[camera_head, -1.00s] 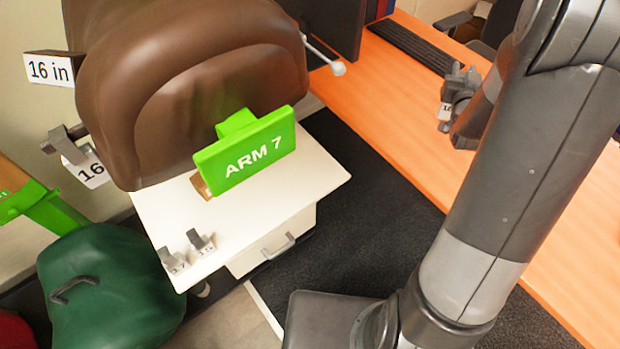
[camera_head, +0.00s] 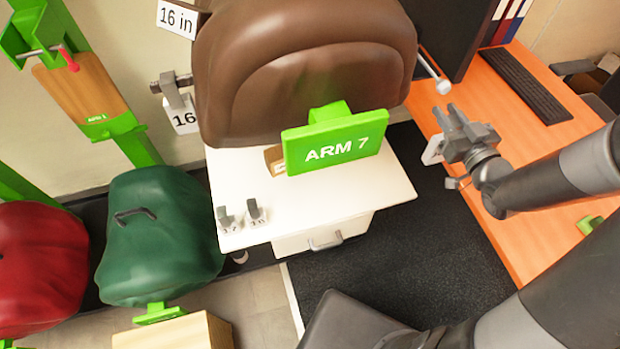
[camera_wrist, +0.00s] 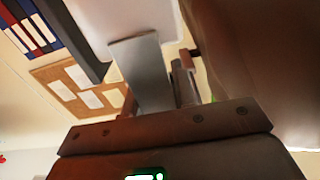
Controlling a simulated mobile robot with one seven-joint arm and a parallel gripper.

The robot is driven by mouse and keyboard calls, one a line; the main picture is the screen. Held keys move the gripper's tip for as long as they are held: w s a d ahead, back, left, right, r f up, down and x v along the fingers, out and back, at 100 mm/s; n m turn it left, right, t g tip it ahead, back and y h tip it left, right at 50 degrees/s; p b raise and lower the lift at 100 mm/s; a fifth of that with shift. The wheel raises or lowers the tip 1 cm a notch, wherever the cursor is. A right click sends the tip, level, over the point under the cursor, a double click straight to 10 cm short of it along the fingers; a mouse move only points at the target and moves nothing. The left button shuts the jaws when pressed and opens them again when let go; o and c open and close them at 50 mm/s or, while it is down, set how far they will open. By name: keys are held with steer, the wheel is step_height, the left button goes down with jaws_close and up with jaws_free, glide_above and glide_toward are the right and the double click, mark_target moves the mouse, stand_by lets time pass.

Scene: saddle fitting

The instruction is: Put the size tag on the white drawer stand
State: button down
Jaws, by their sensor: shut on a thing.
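My gripper (camera_head: 452,122) is to the right of the white drawer stand (camera_head: 370,195), over the gap between it and the orange desk. It is shut on the size tag (camera_head: 433,151), a small white plate whose number I cannot read here. The tag is in the air, apart from the stand. In the wrist view a pale plate (camera_wrist: 125,18), likely the tag, shows at the top beyond the fingers. Two grey tags, 17 (camera_head: 228,220) and 16 (camera_head: 257,212), stand at the front left of the stand's top.
A brown saddle (camera_head: 300,70) hangs above the stand's rear, with a green ARM 7 sign (camera_head: 335,142) in front. A 16 tag (camera_head: 181,112) hangs on the wall bracket. The orange desk (camera_head: 500,200) is at right, green saddle (camera_head: 160,240) at left. The stand's front right top is clear.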

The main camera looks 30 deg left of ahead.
step_height(320, 180, down, 18)
steer(key=w+a+f, duration=0.1)
steer(key=a+f, duration=0.9)
steer(key=a, duration=0.1)
steer(key=shift+a+f, duration=0.3)
stand_by(0.3)
steer(key=shift+w+f, duration=0.1)
steer(key=shift+f, duration=0.05)
steer(key=c, duration=1.2)
jaws_free()
steer(key=shift+o, duration=0.2)
